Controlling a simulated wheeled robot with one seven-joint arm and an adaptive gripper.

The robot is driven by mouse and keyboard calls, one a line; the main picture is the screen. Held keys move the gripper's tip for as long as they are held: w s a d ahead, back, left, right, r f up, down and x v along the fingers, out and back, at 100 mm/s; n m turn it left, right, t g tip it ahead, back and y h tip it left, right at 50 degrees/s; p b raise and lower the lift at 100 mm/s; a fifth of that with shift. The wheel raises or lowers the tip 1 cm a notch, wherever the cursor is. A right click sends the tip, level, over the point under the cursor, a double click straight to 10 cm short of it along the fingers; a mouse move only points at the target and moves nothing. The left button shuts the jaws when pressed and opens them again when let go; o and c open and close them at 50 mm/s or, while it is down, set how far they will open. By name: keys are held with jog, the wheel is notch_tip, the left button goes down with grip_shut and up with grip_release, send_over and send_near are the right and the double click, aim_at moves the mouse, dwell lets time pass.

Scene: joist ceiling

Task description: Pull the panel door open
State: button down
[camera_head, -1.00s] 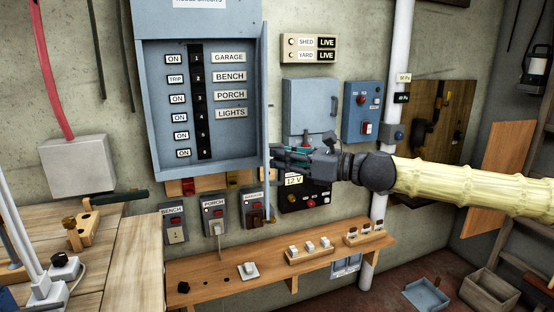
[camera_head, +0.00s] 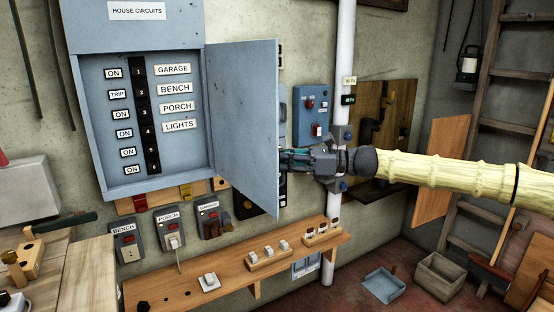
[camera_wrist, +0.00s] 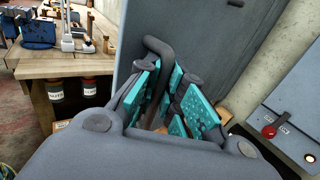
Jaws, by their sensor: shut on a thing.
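The blue-grey panel door (camera_head: 243,120) stands swung out from the breaker panel (camera_head: 86,130), hinged on the panel's right side. In the wrist view the door (camera_wrist: 215,50) rises behind the fingers, with a dark curved handle (camera_wrist: 163,62) on its outer face. My gripper (camera_head: 290,160) is at the door's free edge, partly hidden behind it in the head view. In the wrist view my gripper (camera_wrist: 168,100), with teal finger pads, is shut around the handle. Inside the panel, a black breaker strip (camera_head: 146,120) and labels show.
A wooden shelf (camera_head: 200,285) with small switches runs below the panel. A blue switch box (camera_head: 313,112) and a white pipe (camera_head: 345,60) are on the wall to the right. A workbench (camera_head: 85,285) stands at the lower left. Trays lie on the floor at right.

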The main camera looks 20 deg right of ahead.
jog(key=shift+w+d+r, duration=0.25)
jog(key=shift+d+r, duration=0.25)
jog(key=shift+d, duration=0.1)
jog(key=shift+a, duration=0.1)
jog(key=c, duration=1.8)
grip_release()
jog(key=shift+c, duration=0.2)
jog(key=shift+o, duration=1.1)
jog(key=shift+a, duration=0.45)
jog(key=f+v, duration=0.1)
jog(key=v, duration=1.1)
jog(key=shift+d, duration=0.2)
